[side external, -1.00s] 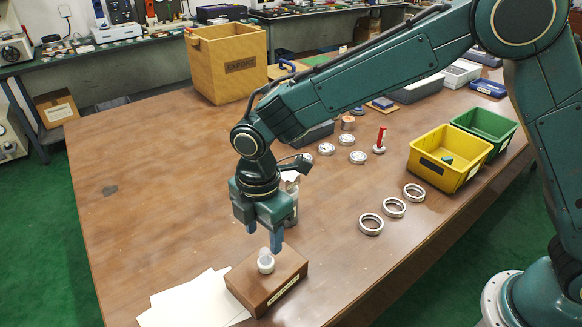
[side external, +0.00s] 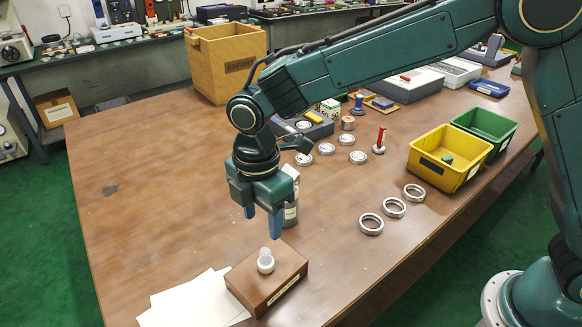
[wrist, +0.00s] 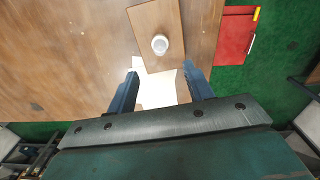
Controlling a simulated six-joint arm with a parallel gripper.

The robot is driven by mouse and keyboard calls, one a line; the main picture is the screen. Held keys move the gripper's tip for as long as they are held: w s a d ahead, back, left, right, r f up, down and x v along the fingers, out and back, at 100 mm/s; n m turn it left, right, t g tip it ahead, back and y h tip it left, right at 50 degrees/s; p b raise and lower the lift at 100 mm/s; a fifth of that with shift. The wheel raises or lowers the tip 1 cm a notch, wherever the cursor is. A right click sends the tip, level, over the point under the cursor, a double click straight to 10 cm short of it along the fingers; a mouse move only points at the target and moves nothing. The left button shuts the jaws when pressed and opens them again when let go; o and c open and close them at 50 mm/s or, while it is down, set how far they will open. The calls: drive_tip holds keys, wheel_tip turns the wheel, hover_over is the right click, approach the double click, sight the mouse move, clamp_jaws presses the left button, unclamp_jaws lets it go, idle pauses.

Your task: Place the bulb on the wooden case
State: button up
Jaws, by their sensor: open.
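The bulb (side external: 265,260) is small and whitish with a clear top. It stands upright on top of the brown wooden case (side external: 284,283), near the middle of its upper face. In the wrist view the bulb (wrist: 160,44) shows from above on the case (wrist: 168,18). My gripper (side external: 262,224) is open and empty, above the bulb and apart from it. In the wrist view its two fingers (wrist: 160,86) are spread, with nothing between them but the surface below.
White paper sheets (side external: 192,301) lie left of the case. A grey cylindrical bottle (side external: 291,208) stands behind my gripper. Metal rings (side external: 371,224) lie to the right, near yellow (side external: 440,165) and green (side external: 492,126) bins. The left of the table is clear.

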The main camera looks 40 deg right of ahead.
drive_tip(key=s+d+r+m+t, duration=0.1)
drive_tip(key=s+d+r+m, duration=0.25)
drive_tip(key=d+r, duration=0.35)
drive_tip(key=s+d+r+m+t, duration=0.1)
drive_tip(key=s+d+r+m, duration=0.2)
drive_tip(key=d+r+m, duration=0.45)
drive_tip(key=s+d+m+t, duration=0.3)
drive_tip(key=s+d+m, duration=0.5)
drive_tip(key=s+d, duration=0.5)
drive_tip(key=s, duration=0.2)
drive_tip(key=shift+s+f+m+t, duration=0.3)
drive_tip(key=shift+s+f+m, duration=0.05)
drive_tip(key=shift+f+m, duration=0.05)
